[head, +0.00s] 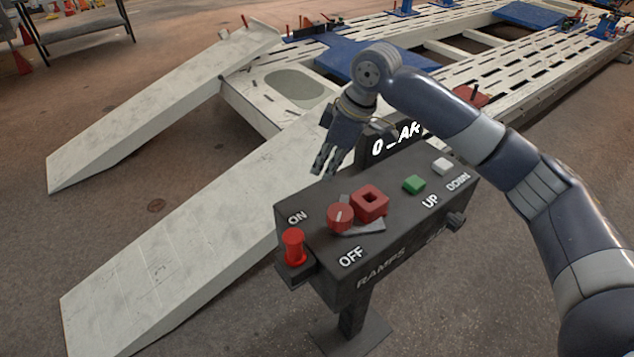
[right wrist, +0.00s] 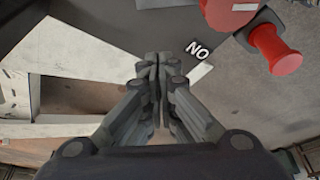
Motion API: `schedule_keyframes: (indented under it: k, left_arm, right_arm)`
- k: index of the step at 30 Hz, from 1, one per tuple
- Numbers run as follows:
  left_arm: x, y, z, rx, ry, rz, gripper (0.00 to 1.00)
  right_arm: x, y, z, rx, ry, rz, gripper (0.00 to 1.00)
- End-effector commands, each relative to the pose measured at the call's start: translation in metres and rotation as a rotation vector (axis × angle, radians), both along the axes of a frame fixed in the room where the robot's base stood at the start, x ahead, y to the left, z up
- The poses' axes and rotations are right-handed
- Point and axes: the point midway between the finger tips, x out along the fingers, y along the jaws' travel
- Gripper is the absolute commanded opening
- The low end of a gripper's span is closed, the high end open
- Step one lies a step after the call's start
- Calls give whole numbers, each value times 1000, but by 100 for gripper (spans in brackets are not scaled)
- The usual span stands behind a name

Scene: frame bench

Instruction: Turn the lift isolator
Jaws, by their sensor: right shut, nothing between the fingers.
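The isolator looks to be the round red knob (head: 340,218) with a short white mark, on top of the dark control box (head: 325,265), between the words ON and OFF. Part of it shows at the top of the right wrist view (right wrist: 228,12). My right gripper (head: 322,162) is shut and empty, above and behind the box's far left edge, apart from the knob. Its closed fingers (right wrist: 158,75) also show in the right wrist view. My left gripper is not in view.
A red square block with a hole (head: 370,203) stands close beside the knob. A red plunger-like part (head: 294,247) is at the box's left end. Green (head: 414,184) and white (head: 442,166) buttons lie right. Pale ramps (head: 190,235) lead to the lift behind.

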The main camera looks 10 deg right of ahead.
Motion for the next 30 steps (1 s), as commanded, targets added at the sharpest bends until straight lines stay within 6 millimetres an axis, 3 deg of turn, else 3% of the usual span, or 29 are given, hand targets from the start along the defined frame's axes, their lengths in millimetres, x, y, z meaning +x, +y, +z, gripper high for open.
schedule_keyframes:
  k: [6, 15, 20, 30]
  left_arm:
    - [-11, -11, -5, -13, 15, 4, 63]
    - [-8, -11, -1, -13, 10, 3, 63]
    - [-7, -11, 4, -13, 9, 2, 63]
    - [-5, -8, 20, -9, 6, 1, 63]
  right_arm:
    - [-4, -5, 21, 2, 1, 4, 0]
    - [-8, -2, 22, 1, 2, 27, 0]
    - [-5, 4, 3, 0, 5, 27, 0]
    - [6, 25, -65, 0, 6, 26, 0]
